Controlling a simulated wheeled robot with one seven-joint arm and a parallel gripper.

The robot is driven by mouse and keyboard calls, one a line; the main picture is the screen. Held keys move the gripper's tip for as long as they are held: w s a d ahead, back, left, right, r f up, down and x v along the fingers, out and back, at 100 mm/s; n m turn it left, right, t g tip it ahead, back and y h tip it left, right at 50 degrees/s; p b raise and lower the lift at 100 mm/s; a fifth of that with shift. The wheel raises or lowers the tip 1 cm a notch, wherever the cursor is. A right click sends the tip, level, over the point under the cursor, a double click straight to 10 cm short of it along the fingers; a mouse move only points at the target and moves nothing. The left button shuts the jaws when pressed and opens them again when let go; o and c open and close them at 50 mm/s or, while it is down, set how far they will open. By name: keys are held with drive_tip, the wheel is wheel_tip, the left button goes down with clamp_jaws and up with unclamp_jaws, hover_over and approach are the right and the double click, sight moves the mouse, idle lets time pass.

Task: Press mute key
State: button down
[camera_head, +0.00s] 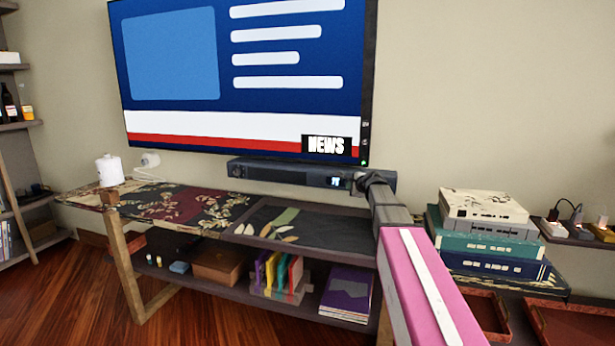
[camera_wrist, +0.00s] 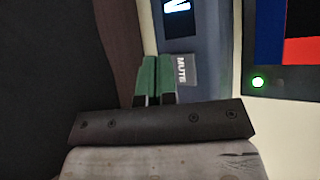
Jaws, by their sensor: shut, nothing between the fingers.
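The mute key (camera_wrist: 185,70) is a small grey key with the word MUTE, on the front of a dark soundbar (camera_wrist: 208,84) in the wrist view. My gripper (camera_wrist: 157,78) is shut and empty, its two green-padded fingers side by side. The fingertips appear just left of the key in the wrist view; I cannot tell whether they touch it. In the head view the soundbar (camera_head: 285,174) is under the television, and my gripper (camera_head: 362,180) is at its right end. My arm hides part of that end, and the key cannot be made out there.
A large television (camera_head: 240,75) with a green light hangs above the soundbar. A low shelf unit (camera_head: 228,240) stands below, with books and boxes inside. A stack of boxes (camera_head: 487,235) stands right of my arm. Bare wooden floor (camera_head: 70,290) shows at the lower left.

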drive_tip(key=s, duration=0.1)
drive_tip(key=s+a, duration=0.1)
drive_tip(key=s, duration=0.2)
drive_tip(key=shift+s+a, duration=0.25)
drive_tip(key=shift+s, duration=0.15)
idle(1.4)
